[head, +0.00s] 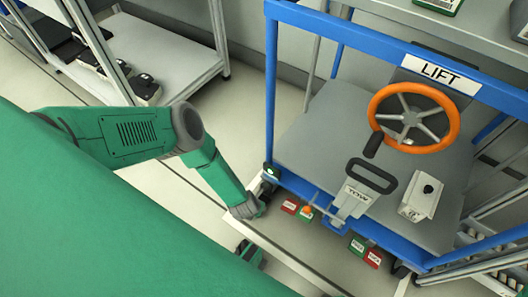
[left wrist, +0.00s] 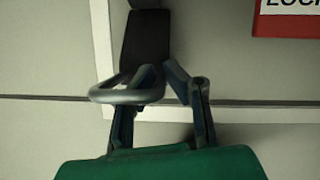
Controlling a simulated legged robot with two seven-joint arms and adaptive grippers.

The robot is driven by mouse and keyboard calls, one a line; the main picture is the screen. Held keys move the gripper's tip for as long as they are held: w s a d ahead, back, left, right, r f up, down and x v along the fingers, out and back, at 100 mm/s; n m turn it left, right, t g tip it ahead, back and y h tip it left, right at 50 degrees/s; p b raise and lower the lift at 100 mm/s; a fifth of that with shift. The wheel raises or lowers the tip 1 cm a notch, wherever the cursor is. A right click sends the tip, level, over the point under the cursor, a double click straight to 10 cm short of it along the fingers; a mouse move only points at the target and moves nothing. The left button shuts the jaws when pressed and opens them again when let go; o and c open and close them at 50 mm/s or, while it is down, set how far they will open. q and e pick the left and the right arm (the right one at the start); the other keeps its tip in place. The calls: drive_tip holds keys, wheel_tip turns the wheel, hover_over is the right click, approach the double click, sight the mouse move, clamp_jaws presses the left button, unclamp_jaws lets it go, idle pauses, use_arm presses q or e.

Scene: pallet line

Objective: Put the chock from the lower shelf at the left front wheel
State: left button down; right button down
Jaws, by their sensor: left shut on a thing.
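My left gripper (head: 256,205) reaches down to the floor by the near left corner of the blue-framed lift cart (head: 271,100). The cart's left front wheel (head: 270,174) shows only as a small dark shape beneath that corner, close to the gripper. In the left wrist view my left gripper (left wrist: 160,92) is shut on the chock, a dark block (left wrist: 145,38) with a grey loop handle (left wrist: 128,95). The loop lies at the fingers, and the block extends beyond them. Whether the chock touches the wheel cannot be told.
Red and green pedals (head: 290,206) stick out under the cart's front edge; a red sign (left wrist: 285,18) shows in the left wrist view. The cart carries an orange handwheel (head: 452,126). A shelf rack (head: 185,65) with dark items stands at upper left. Open floor lies between rack and cart.

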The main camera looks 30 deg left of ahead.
use_arm(q)
drive_tip(key=shift+s+f, duration=0.3)
drive_tip(key=shift+f, duration=0.3)
drive_tip(key=shift+r, duration=0.15)
drive_tip(key=c, duration=1.6)
unclamp_jaws()
drive_tip(key=shift+d, duration=0.1)
